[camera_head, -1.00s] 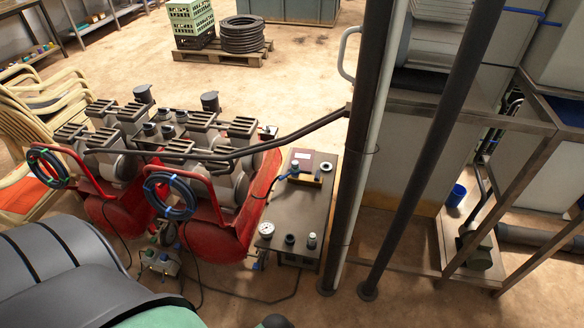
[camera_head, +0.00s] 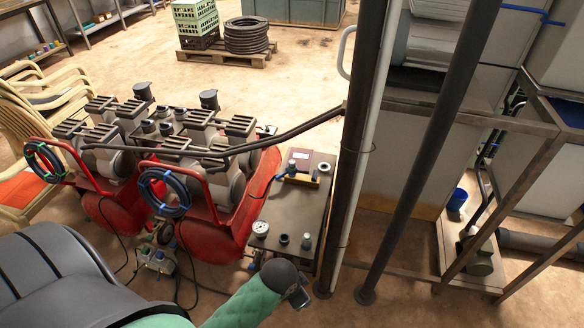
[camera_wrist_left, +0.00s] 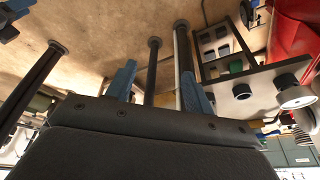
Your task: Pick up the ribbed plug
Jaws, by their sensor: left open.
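A grey bench (camera_head: 285,212) stands right of the red compressors. On it are a small grey-topped plug-like piece (camera_head: 307,242), a dark round cap (camera_head: 284,240) and a grey-green cylinder (camera_head: 292,165) by a dark red box. Ribs are too small to make out, so I cannot tell which piece is the ribbed plug. My left gripper (camera_head: 299,297) is at the bench's near end, in front of these pieces. In the left wrist view its two blue fingers (camera_wrist_left: 157,72) are apart with nothing between them. My right gripper is not in view.
A pressure gauge (camera_head: 260,229) sits at the bench's near left corner and a pale ring (camera_head: 324,168) at its far right. Dark posts (camera_head: 360,150) rise close to the bench's right side. Red compressors (camera_head: 215,215) crowd the left. A blue cup (camera_head: 457,199) is at right.

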